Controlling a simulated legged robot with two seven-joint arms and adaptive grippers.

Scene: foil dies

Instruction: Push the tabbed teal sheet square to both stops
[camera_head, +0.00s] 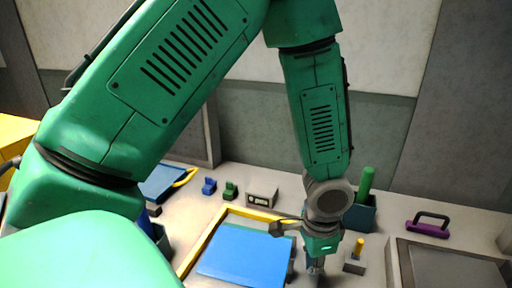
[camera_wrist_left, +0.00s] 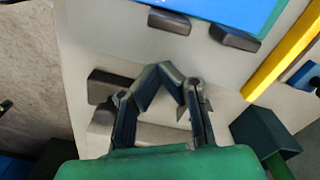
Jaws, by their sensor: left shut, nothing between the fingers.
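A flat blue sheet (camera_head: 245,255) lies in a bed with yellow bars; I see no clearly teal sheet. In the left wrist view the blue sheet (camera_wrist_left: 215,8) has a teal-green strip along its near edge, and two dark blocks (camera_wrist_left: 170,22) (camera_wrist_left: 236,38) sit at that edge. A yellow bar (camera_head: 208,240) runs along the sheet's left side, and another lies behind it. My left gripper (camera_head: 316,268) points down just right of the sheet. In the wrist view its fingertips (camera_wrist_left: 166,72) meet with nothing between them, apart from the sheet. My right gripper is not in view.
A block with a yellow peg (camera_head: 354,262) stands right of my gripper. A dark bin with a green cylinder (camera_head: 365,185) is behind it. Small blue and green blocks (camera_head: 230,190) stand at the back.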

